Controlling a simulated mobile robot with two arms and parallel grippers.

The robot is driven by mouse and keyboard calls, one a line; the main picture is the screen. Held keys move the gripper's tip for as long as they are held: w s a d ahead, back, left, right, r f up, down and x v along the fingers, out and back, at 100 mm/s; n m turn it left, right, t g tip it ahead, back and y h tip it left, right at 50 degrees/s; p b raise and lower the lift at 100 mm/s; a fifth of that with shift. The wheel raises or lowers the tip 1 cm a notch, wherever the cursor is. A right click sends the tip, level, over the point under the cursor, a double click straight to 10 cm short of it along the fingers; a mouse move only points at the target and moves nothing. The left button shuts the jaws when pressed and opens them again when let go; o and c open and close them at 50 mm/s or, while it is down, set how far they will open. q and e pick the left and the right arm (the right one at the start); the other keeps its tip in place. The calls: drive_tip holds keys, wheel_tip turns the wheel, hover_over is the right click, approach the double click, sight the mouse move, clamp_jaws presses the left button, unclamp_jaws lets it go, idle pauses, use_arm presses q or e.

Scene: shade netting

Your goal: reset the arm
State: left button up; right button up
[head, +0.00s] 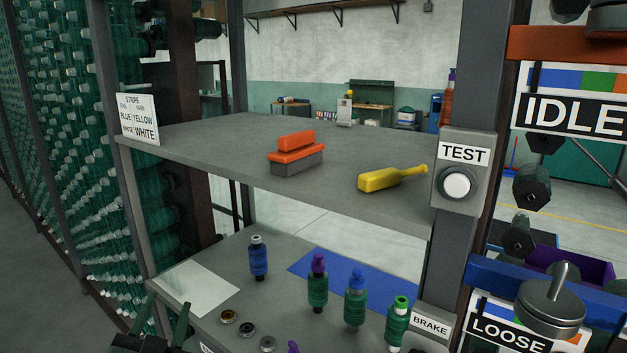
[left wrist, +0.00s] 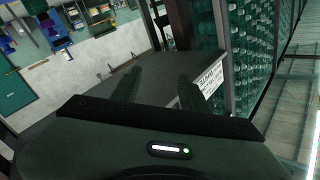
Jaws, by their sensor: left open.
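My left gripper (head: 162,318) shows at the bottom left of the head view. Its two dark fingers point up and stand apart, with nothing between them. It is in front of the lower shelf, near a pale sheet (head: 197,284). In the left wrist view the gripper's dark body with a small green light fills the bottom, and the grey shelf (left wrist: 125,82) lies beyond it. My right gripper is in neither view.
The lower shelf holds a blue bobbin (head: 258,258), several green bobbins and a blue mat (head: 340,278). The upper shelf (head: 225,160) holds an orange-and-grey brush (head: 295,158) and a yellow tool (head: 390,179). A TEST button post (head: 462,165) and LOOSE dial (head: 550,305) stand right.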

use_arm(q)
drive_tip(key=s+f+n+g, duration=0.2)
drive_tip(key=s+f+g, duration=0.3)
drive_tip(key=f, duration=0.8)
drive_tip(key=s+d+f+g+h, duration=0.1)
drive_tip(key=s+d+f+g, duration=0.1)
drive_tip(key=s+f+g, duration=0.55)
drive_tip(key=s+d+f+g+h, duration=0.1)
drive_tip(key=s+d+f+g, duration=0.2)
drive_tip(key=s+f, duration=1.05)
drive_tip(key=f, duration=1)
drive_tip(key=s+f, duration=0.3)
drive_tip(key=f, duration=1)
drive_tip(key=s+a+f+g, duration=0.2)
drive_tip(key=s+a+f, duration=0.1)
drive_tip(key=s+f, duration=1.1)
drive_tip(key=shift+s+a+f, duration=0.15)
drive_tip(key=shift+s+a, duration=0.05)
drive_tip(key=shift+s, duration=0.55)
